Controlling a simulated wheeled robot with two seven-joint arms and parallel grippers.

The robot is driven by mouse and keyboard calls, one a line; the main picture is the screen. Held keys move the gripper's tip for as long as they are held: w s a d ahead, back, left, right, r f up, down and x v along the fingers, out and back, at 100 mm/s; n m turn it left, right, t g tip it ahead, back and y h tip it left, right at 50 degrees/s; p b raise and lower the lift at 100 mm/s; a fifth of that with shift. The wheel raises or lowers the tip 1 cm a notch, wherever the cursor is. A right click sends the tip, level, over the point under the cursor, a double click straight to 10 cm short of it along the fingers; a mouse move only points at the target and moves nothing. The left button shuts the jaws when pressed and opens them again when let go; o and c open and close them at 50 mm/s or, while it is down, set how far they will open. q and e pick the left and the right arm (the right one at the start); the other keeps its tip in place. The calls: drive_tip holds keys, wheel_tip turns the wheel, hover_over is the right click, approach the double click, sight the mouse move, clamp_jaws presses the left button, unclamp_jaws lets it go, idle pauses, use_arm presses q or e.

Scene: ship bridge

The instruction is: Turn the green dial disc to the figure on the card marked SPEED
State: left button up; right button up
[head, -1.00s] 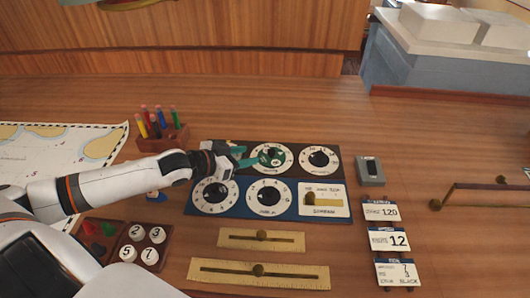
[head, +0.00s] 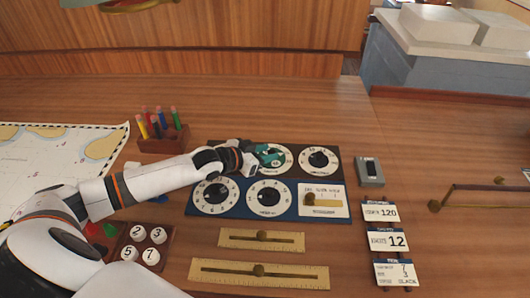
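The green dial disc (head: 281,163) is in the upper row of the dial panel in the head view, inside a white ring of figures (head: 290,157). My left gripper (head: 268,157) reaches it from the left, its teal fingers over the disc and its middle. They hide much of the disc, its pointer and the left of the ring. I cannot tell whether the fingers are open or shut on it. The middle card (head: 387,240) at the right shows a large 12; its small heading is hard to read. My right gripper is not in view.
More dials, including a black one (head: 319,159), and a small brass slider (head: 322,201) share the panel. Other cards (head: 381,212) and a grey switch box (head: 369,172) lie right. A pen rack (head: 163,141) stands behind my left arm.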

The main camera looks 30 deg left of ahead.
use_arm(q)
clamp_jaws()
drive_tip(key=shift+d+r+n+y+p, duration=0.15)
drive_tip(key=shift+n+y+p, duration=0.2)
drive_tip(key=shift+p, duration=0.5)
drive_tip(key=n+y+p, duration=0.2)
drive_tip(key=p, duration=0.1)
drive_tip(key=shift+s+d+t+y+p, duration=0.1)
drive_tip(key=shift+d+t+y+p, duration=0.2)
drive_tip(key=shift+t, duration=0.1)
drive_tip(key=shift+d+n+y+p, duration=0.2)
drive_tip(key=shift+n+y+p, duration=0.3)
drive_tip(key=shift+n+y, duration=0.7)
drive_tip(key=shift+d+f+n+y+b, duration=0.1)
drive_tip(key=shift+n+y+b, duration=0.05)
drive_tip(key=shift+n+y, duration=0.5)
drive_tip(key=shift+d+f+n+y+b, duration=0.15)
drive_tip(key=shift+n+y, duration=0.25)
drive_tip(key=shift+y, duration=0.3)
drive_tip(key=shift+a+r+n+y, duration=0.1)
drive_tip(key=shift+n+y, duration=0.2)
drive_tip(key=shift+y, duration=0.1)
drive_tip(key=shift+r, duration=0.1)
drive_tip(key=shift+o, duration=1.2)
unclamp_jaws()
